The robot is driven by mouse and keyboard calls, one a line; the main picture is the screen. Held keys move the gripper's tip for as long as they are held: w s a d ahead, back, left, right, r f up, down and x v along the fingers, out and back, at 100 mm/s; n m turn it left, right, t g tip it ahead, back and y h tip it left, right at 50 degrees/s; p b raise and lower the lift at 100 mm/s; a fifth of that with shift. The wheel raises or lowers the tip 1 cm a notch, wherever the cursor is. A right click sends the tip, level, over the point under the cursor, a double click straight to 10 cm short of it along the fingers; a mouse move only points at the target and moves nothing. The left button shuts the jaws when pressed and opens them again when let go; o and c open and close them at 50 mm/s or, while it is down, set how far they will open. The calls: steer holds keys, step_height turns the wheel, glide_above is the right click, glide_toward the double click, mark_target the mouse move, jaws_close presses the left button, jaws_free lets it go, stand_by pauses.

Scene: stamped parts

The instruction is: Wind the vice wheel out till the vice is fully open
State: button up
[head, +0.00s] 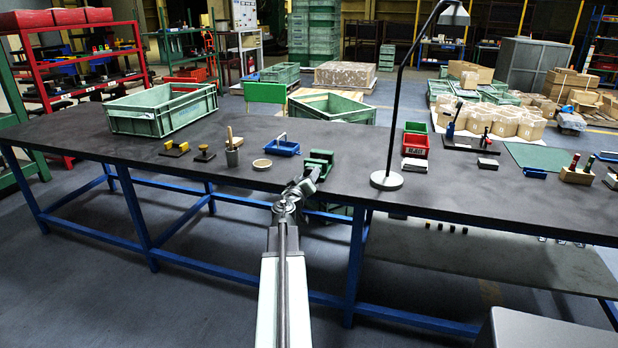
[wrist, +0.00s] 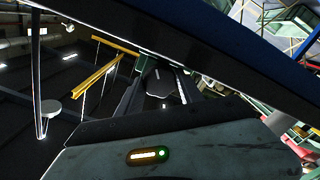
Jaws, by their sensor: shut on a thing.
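The green vice (head: 320,157) sits on the front edge of the dark bench (head: 250,196), left of the lamp. My gripper (head: 303,186) is at the front of the vice, just off the bench edge, and covers the vice wheel there. In the wrist view my gripper (wrist: 158,88) points up under a dark slanting edge, with its dark fingers close together. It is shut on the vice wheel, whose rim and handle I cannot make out. The gap between the vice jaws is too small to tell in the head view.
A desk lamp (head: 386,180) stands right of the vice. A green crate (head: 160,118) stands at the far left. Free floor lies before the bench.

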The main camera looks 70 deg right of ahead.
steer(key=shift+n, duration=0.5)
steer(key=o, duration=1.4)
steer(key=shift+a, duration=0.15)
steer(key=a, duration=0.7)
steer(key=shift+s+a, duration=0.3)
steer(key=shift+a, duration=0.05)
